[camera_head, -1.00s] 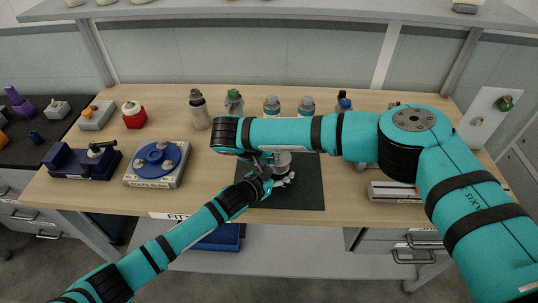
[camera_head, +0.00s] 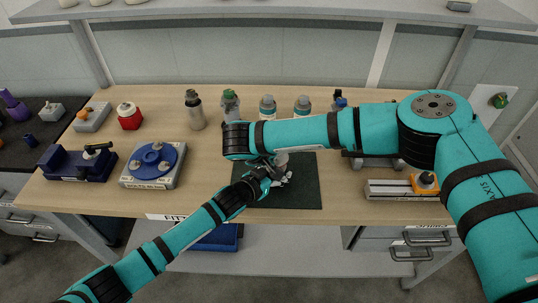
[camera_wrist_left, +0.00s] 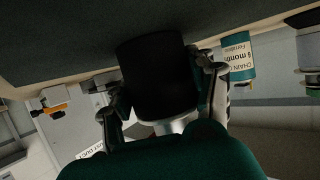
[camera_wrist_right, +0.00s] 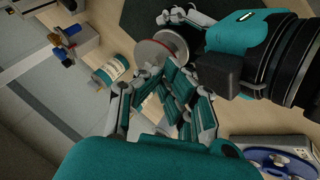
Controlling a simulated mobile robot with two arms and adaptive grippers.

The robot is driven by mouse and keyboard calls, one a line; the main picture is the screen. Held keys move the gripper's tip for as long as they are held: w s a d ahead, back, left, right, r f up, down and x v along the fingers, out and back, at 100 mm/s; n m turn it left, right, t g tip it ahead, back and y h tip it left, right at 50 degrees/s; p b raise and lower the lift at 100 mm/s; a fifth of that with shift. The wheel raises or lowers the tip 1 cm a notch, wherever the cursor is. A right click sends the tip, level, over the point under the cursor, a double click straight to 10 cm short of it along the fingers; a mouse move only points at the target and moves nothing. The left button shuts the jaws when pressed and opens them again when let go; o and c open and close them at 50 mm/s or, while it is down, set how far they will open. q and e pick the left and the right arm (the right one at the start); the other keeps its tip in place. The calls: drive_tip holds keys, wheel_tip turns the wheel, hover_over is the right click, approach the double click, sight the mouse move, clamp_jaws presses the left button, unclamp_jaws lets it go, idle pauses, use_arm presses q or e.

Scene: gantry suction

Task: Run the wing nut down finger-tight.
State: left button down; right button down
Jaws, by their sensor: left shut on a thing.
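My left gripper (camera_head: 276,176) is shut on a round metallic part (camera_wrist_right: 158,50) above the dark mat (camera_head: 300,197). In the left wrist view a dark cylinder (camera_wrist_left: 155,80) fills the space between its fingers, with a pale metal piece (camera_wrist_left: 175,127) near the palm. My right gripper (camera_wrist_right: 163,88) is close to the round part, its fingertips just beside the part's flange in the right wrist view. Its fingers are near each other, but whether they hold anything is unclear. In the head view it is mostly hidden behind my arm. I cannot make out the wing nut.
Several bottles (camera_head: 197,112) stand at the back of the bench. A blue round fixture (camera_head: 155,160) and a dark blue vise-like device (camera_head: 78,163) lie on the left. An orange-topped item (camera_head: 425,182) stands on the right. Bare wood lies right of the mat.

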drive_tip(key=shift+d+n+y, duration=0.3)
drive_tip(key=shift+d+n, duration=0.2)
drive_tip(key=shift+n, duration=0.1)
drive_tip(key=shift+d+n+t+y, duration=0.35)
drive_tip(key=shift+n+y, duration=0.35)
drive_tip(key=shift+n, duration=0.3)
drive_tip(key=shift+s+d, duration=0.15)
drive_tip(key=shift+s, duration=0.05)
